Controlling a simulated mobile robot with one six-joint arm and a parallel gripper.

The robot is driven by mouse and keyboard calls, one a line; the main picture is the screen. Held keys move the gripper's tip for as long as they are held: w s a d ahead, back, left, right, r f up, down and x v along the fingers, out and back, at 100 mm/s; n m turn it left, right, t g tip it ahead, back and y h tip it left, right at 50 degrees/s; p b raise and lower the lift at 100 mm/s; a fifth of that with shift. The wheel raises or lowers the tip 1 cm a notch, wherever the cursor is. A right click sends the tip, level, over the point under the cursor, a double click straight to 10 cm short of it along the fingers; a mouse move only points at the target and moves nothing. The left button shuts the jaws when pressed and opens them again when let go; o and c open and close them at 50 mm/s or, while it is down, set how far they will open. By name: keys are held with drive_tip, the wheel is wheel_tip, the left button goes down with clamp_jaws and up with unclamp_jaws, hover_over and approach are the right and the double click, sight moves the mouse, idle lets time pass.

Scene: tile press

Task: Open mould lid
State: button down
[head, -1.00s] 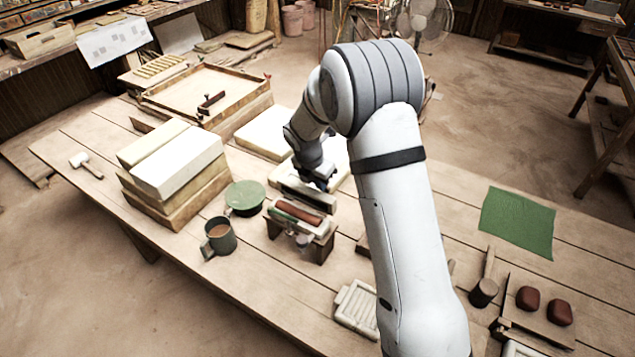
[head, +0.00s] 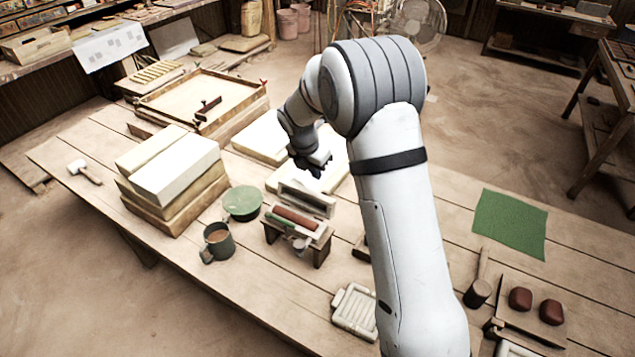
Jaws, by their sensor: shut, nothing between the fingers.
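The fingertips are small and dark in this view.
A mug (head: 219,240) and a green round lidded pot (head: 243,202) stand left of the mould. Stacked pale blocks (head: 173,168) are further left. A ribbed pale tray (head: 355,308) lies in front. A green cloth (head: 511,222) lies right, and my arm hides part of the bench.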

wheel_tip(320, 180, up, 6)
drive_tip(key=w+f, duration=0.1)
drive_tip(key=w+d+f+m+g+y+b, duration=0.15)
drive_tip(key=d+m+b, duration=0.25)
drive_tip(key=m, duration=1.3)
drive_tip(key=d+f+m+b, duration=0.3)
drive_tip(key=d+m+b, duration=0.15)
drive_tip(key=m, duration=1.35)
wheel_tip(320, 180, down, 9)
drive_tip(key=s+a+p, duration=0.2)
drive_tip(key=p, duration=0.1)
drive_tip(key=shift+s+r, duration=0.15)
drive_tip(key=shift+s, duration=0.2)
